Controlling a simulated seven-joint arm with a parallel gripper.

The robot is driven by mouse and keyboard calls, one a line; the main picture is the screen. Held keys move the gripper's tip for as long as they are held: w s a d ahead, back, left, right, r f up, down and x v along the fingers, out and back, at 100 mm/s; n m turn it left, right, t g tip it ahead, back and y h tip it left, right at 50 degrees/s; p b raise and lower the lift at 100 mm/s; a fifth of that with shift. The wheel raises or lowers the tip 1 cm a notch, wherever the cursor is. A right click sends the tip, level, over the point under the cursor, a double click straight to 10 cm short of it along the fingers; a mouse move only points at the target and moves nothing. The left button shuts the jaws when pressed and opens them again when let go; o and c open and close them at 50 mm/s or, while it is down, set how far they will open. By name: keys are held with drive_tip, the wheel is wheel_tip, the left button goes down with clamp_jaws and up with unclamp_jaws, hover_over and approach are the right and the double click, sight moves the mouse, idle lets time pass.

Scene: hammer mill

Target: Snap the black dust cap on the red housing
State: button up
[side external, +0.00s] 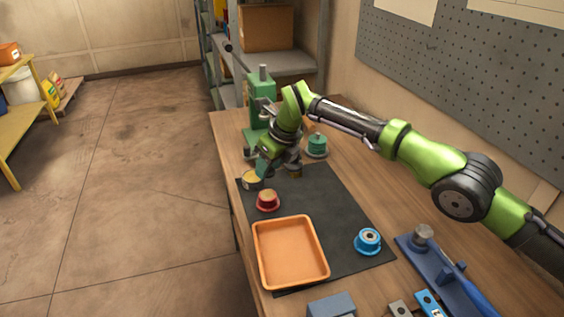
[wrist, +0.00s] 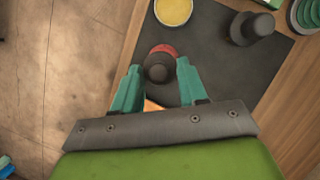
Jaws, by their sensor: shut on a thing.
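The red housing (side external: 267,201) stands on the dark mat (side external: 335,215), behind the orange tray. In the wrist view only part of the red housing (wrist: 164,49) shows past the black dust cap (wrist: 159,70). My gripper (wrist: 160,72) is shut on the black dust cap, which sits between its teal fingertips. In the side view my gripper (side external: 267,166) is over the back of the mat, above and behind the red housing. The held cap cannot be made out there. The wrist view does not show clearly how high the cap is above the housing.
A yellow-topped part (side external: 252,180) stands close behind the red housing. A dark knobbed part (wrist: 250,28) stands to its right. The orange tray (side external: 290,252) and a blue part (side external: 367,241) are nearer the front. A green press (side external: 258,115) and green part (side external: 317,146) stand at the back.

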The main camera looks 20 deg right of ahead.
drive_tip(key=shift+a+f, duration=0.1)
drive_tip(key=shift+f, duration=3.1)
drive_tip(key=shift+f, duration=0.1)
drive_tip(key=o, duration=1.6)
drive_tip(key=shift+c, duration=0.2)
drive_tip(key=shift+r, duration=3.5)
clamp_jaws()
